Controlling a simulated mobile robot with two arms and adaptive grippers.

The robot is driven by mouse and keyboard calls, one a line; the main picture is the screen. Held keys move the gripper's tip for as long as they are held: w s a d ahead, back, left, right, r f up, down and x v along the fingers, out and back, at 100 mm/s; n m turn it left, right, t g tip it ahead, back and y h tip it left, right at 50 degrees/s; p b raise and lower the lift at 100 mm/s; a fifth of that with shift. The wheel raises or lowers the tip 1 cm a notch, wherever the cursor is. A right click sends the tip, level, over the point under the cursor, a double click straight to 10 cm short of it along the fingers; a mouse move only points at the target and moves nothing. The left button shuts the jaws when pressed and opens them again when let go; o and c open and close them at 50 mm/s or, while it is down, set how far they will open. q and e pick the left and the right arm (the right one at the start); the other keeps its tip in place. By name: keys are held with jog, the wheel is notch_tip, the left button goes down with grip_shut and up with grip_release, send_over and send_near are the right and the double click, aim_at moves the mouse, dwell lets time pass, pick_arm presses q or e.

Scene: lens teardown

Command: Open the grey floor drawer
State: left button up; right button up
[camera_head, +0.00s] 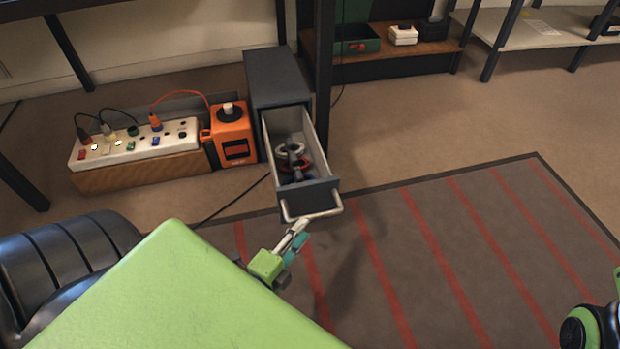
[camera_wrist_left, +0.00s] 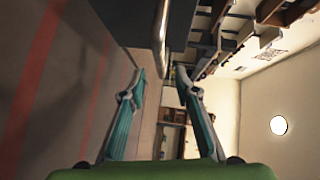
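The grey floor drawer (camera_head: 310,200) is pulled well out of its dark grey cabinet (camera_head: 278,77) in the head view. Inside lie a whitish ring, a red ring and dark items. Its pale bar handle (camera_head: 315,214) is on the front. My left gripper (camera_head: 300,231) is just in front of and below the handle. In the left wrist view its two teal fingers (camera_wrist_left: 160,72) are spread apart, with the metal handle (camera_wrist_left: 161,35) reaching down near the gap between their tips. I cannot tell whether they touch it. My right gripper is out of the frame.
An orange box (camera_head: 232,140) and a white power strip (camera_head: 130,145) on a wooden block stand left of the cabinet. A dark table leg (camera_head: 324,90) rises close to the drawer's right side. The striped mat (camera_head: 450,240) in front is clear.

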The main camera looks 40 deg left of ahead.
pick_arm(q)
jog(key=s, duration=0.5)
jog(key=shift+d+r, duration=0.2)
jog(key=shift+r, duration=0.15)
